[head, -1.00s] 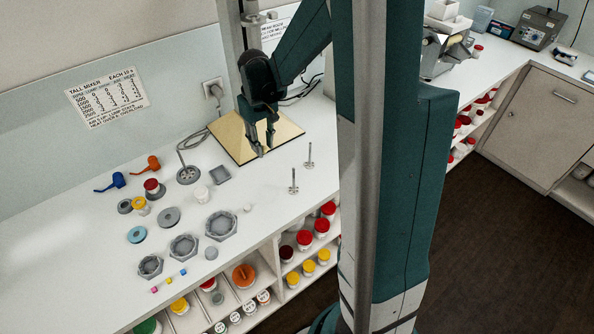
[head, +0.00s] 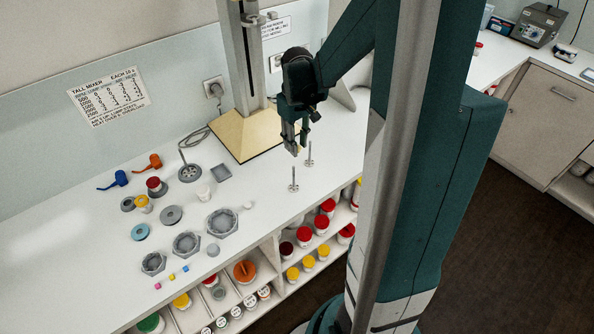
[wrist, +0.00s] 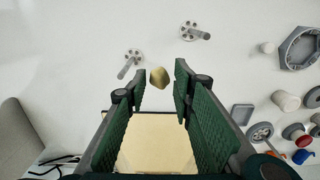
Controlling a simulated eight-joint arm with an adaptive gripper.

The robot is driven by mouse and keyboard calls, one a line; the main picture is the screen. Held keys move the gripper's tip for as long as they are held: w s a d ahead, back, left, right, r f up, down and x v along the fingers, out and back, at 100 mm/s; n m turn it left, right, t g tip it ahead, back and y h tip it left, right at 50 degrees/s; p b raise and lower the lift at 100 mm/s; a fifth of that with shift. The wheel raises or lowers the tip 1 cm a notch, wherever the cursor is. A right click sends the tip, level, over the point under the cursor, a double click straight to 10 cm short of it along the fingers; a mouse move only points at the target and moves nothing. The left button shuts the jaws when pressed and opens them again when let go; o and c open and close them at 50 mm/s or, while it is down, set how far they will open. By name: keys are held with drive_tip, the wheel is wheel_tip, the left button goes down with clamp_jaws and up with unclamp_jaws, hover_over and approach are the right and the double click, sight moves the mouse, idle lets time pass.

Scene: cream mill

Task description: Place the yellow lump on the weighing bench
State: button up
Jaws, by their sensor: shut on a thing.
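A dull yellow lump (wrist: 159,77) sits between the fingertips of my gripper (wrist: 160,84) in the wrist view. In the head view my gripper (head: 296,146) points down above the white bench, close to two small upright metal pins; the lump cannot be made out there. My gripper is shut on the lump. No surface is clearly marked as the weighing bench. A white counter (head: 500,57) with instruments runs along the far right.
A tan mixer base (head: 240,137) stands behind my gripper. Two pins (head: 294,182) stand on the bench (head: 85,235). Grey hexagonal dishes (head: 221,222), small lidded pots and scoops lie to the left. Shelves of jars are below. A grey instrument (head: 538,26) stands on the far counter.

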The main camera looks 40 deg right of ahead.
drive_tip(key=shift+f, duration=0.1)
drive_tip(key=shift+f, duration=2.8)
drive_tip(key=shift+f+b, duration=0.3)
drive_tip(key=shift+f, duration=1.8)
drive_tip(key=shift+f, duration=0.1)
drive_tip(key=o, duration=0.4)
drive_tip(key=shift+f, duration=0.1)
drive_tip(key=shift+c, duration=0.2)
drive_tip(key=shift+o, duration=0.8)
drive_tip(key=shift+r, duration=0.25)
